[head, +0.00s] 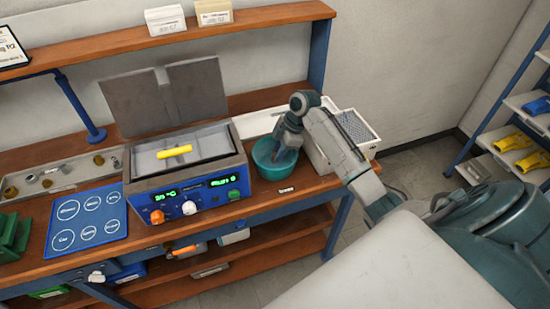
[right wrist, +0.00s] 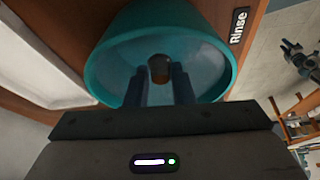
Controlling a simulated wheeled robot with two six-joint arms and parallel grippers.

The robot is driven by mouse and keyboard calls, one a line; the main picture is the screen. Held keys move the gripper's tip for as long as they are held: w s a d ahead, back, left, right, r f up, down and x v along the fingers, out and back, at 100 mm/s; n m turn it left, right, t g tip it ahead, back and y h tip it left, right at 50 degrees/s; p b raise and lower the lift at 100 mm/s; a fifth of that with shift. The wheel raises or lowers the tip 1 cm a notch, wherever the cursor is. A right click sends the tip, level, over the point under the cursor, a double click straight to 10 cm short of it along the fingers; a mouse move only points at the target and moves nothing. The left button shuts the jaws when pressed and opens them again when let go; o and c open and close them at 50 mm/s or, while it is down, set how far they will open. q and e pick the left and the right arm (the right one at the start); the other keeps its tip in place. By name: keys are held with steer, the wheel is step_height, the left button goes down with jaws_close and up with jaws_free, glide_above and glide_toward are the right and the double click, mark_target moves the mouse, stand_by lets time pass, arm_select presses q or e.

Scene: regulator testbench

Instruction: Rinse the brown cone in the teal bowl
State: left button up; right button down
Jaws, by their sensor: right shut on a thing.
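The teal bowl (head: 268,162) stands on the bench to the right of the blue machine. It also fills the upper middle of the right wrist view (right wrist: 110,62). The brown cone (right wrist: 159,68) shows in the right wrist view between my right gripper's fingertips, inside the bowl's rim. My right gripper (head: 285,152) reaches down into the bowl and is shut on the cone. In the right wrist view the gripper's two dark blue fingers (right wrist: 160,82) sit either side of the cone. The cone is hidden in the head view. My left gripper is not in view.
A blue machine (head: 188,208) with an open lid and a yellow handle stands left of the bowl. A light-coloured bin (head: 347,137) stands close behind and right. A blue mat (head: 88,217) and a tray of small parts (head: 70,172) lie further left. A "Rinse" label (right wrist: 239,26) is beside the bowl.

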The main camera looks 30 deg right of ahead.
steer(key=shift+r+p, duration=2.6)
steer(key=shift+r, duration=0.6)
step_height(320, 180, up, 4)
steer(key=shift+f+p, duration=0.1)
steer(key=shift+p, duration=0.5)
